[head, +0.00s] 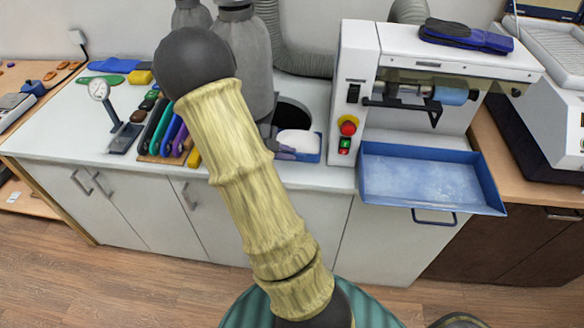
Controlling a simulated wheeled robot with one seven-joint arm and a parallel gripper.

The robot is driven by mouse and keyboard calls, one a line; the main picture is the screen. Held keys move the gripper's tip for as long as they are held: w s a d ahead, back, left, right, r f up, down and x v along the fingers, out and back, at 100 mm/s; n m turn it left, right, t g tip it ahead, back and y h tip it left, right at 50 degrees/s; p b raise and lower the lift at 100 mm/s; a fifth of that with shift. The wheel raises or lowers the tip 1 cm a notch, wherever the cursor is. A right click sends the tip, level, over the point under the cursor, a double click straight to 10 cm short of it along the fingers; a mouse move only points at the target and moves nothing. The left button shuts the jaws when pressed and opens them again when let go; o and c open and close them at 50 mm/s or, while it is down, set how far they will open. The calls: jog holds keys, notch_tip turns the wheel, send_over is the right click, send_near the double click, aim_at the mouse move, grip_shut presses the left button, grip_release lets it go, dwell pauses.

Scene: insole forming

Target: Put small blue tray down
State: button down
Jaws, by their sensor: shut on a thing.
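The small blue tray (309,157) is at the middle of the white counter, just left of the grinding machine, with a smooth white piece (297,140) in it. My gripper (284,152) is at the tray's left front side, shut on it. My arm hides most of the gripper and the tray's left part. I cannot tell whether the tray's underside touches the counter.
A dark round opening (293,112) lies just behind the tray. The machine (365,90) with its large blue catch tray (425,180) stands to the right. Colored tools (165,130) and a dial gauge (112,105) stand left. The counter's front edge is close.

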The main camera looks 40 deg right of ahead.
jog(key=shift+f, duration=2.4)
jog(key=shift+f, duration=1.95)
jog(key=c, duration=1.6)
grip_release()
jog(key=shift+o, duration=0.2)
jog(key=shift+a+r, duration=0.1)
jog(key=v, duration=1.2)
